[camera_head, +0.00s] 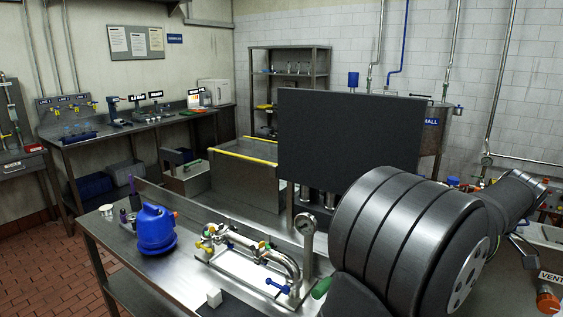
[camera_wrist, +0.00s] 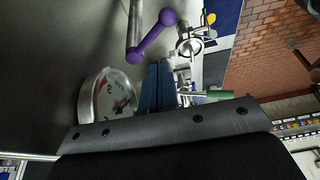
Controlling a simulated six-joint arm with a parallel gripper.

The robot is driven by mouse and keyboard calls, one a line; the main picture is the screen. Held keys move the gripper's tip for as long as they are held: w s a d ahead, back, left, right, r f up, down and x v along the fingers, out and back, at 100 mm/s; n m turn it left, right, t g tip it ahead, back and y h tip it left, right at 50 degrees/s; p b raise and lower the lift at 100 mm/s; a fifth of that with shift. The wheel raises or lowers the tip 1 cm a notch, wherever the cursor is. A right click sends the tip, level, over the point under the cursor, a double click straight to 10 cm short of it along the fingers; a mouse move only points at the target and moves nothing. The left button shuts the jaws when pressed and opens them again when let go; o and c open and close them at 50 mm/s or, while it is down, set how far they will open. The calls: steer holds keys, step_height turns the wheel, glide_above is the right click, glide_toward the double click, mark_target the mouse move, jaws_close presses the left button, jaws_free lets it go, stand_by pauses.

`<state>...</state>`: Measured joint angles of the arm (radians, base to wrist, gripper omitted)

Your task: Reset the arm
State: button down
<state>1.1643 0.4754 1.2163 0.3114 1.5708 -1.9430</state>
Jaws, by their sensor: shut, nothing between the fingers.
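My gripper (camera_wrist: 157,88) shows in the wrist view as two dark blue fingers pressed together, with nothing between them. In the head view my dark arm fills the right foreground and the gripper cannot be made out. In the wrist view a round pressure gauge (camera_wrist: 112,98) is left of the fingers. A purple handle (camera_wrist: 152,36) lies beyond the fingertips, and a green handle (camera_wrist: 219,94) is to their right. I cannot tell whether the fingers touch any of them. In the head view the pipe and valve assembly (camera_head: 250,247) stands on a steel bench.
A blue jug (camera_head: 156,230) stands on the steel bench (camera_head: 112,240) left of the valves. A small white block (camera_head: 214,298) is at its front. A dark panel (camera_head: 350,130) stands upright behind the bench. A yellow-edged bin (camera_head: 240,185) is behind. Red-tiled floor is clear at left.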

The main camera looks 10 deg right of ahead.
steer(key=w+a+f+m+t+h, duration=0.1)
steer(key=w+a+f+m+h, duration=0.1)
steer(key=w+a+f+m, duration=0.25)
steer(key=s+r+m, duration=0.2)
steer(key=s+r, duration=0.1)
steer(key=r, duration=0.6)
steer(key=shift+d, duration=0.2)
step_height(320, 180, down, 6)
steer(key=d+n+y, duration=0.1)
steer(key=n, duration=0.2)
steer(key=shift+w+d, duration=0.35)
steer(key=shift+w, duration=0.1)
steer(key=shift+r, duration=0.1)
